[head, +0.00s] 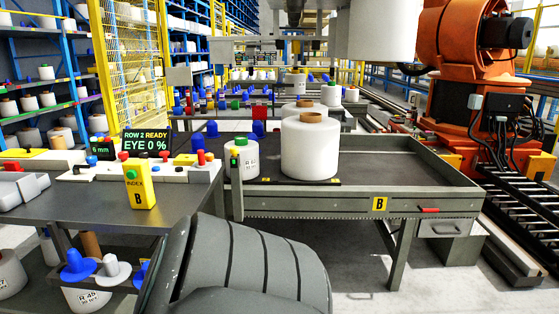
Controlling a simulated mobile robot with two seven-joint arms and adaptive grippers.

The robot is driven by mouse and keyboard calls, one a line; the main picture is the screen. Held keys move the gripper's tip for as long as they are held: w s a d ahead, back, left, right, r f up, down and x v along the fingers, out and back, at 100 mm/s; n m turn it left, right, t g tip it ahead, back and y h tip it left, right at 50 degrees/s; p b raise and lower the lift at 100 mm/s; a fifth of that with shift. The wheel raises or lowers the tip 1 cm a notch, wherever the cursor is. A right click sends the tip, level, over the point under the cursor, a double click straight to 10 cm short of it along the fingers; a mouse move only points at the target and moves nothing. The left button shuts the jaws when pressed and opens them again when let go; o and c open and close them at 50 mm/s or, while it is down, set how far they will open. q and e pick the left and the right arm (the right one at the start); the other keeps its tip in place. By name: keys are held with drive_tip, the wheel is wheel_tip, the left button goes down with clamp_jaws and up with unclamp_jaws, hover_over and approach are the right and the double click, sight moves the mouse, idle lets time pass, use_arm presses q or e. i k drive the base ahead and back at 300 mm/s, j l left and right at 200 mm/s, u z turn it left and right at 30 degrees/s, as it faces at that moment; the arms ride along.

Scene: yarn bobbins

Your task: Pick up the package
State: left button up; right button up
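A large white yarn package (309,152) with a brown core stands upright on the dark table marked B. A smaller white package (243,162) with a green core top and a printed label stands just left of it. More white packages with brown or green cores stand behind the large one, partly hidden by it. The frame does not show which one the task means. Neither of my grippers is in view. A grey ribbed part of my arm covers the bottom middle, and nothing is seen held.
Table B (415,176) has free room right of the large package. A yellow INDEX post (139,184) stands on the left bench (60,205). An orange robot arm (466,55) stands at the right. Shelves with packages line the left. More packages sit low at the left.

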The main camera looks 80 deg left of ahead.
sight(248, 149)
drive_tip(key=u, duration=2.8)
drive_tip(key=i+l, duration=0.8)
drive_tip(key=l, duration=0.15)
